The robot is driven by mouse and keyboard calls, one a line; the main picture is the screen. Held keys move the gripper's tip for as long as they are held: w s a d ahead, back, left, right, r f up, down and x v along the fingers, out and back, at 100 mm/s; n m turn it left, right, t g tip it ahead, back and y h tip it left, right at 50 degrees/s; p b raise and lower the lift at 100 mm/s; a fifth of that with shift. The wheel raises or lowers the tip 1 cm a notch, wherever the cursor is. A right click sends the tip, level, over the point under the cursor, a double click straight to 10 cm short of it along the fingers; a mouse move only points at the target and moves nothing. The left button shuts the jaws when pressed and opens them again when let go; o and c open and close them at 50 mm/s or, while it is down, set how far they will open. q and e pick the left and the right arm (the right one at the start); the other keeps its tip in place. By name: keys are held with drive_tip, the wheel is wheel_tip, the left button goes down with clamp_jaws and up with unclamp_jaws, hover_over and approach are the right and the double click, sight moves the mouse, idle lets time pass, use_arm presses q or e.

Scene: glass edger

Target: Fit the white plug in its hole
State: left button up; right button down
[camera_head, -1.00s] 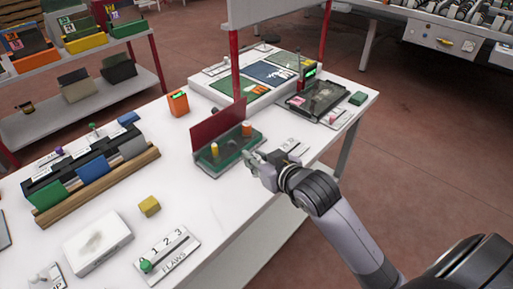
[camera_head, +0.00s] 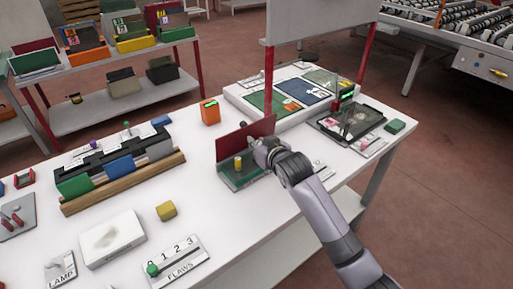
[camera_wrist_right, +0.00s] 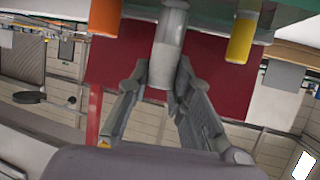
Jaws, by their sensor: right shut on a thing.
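The white plug (camera_wrist_right: 168,45), a pale grey-white cylinder, is between the fingertips of my right gripper (camera_wrist_right: 160,75) in the right wrist view. My right gripper (camera_head: 257,148) is shut on it at the green base (camera_head: 238,184) with the upright red panel (camera_head: 238,138). The plug's far end reaches the base at the picture's top; I cannot tell whether it is in a hole. A yellow plug (camera_head: 238,162) stands in the base, left of the gripper. An orange plug (camera_wrist_right: 103,15) shows in the wrist view; in the head view the gripper hides it. My left gripper is not in view.
An orange box (camera_head: 210,113) stands behind the base. A rack with coloured blocks on a wooden rail (camera_head: 125,185) lies to the left. A yellow cube (camera_head: 166,210), a white block (camera_head: 112,238) and a FLAWS slider (camera_head: 177,262) are nearer. The tabletop between them is clear.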

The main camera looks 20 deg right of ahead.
drive_tip(key=shift+w+a, duration=0.1)
drive_tip(key=shift+w, duration=0.7)
wheel_tip(320, 180, down, 3)
drive_tip(key=shift+f+p, duration=0.1)
drive_tip(key=shift+p, duration=0.25)
drive_tip(key=shift+f, duration=0.2)
drive_tip(key=shift+f, duration=0.15)
drive_tip(key=c, duration=1.4)
unclamp_jaws()
drive_tip(key=shift+c, duration=0.2)
drive_tip(key=shift+r, duration=0.2)
drive_tip(key=v, duration=1.2)
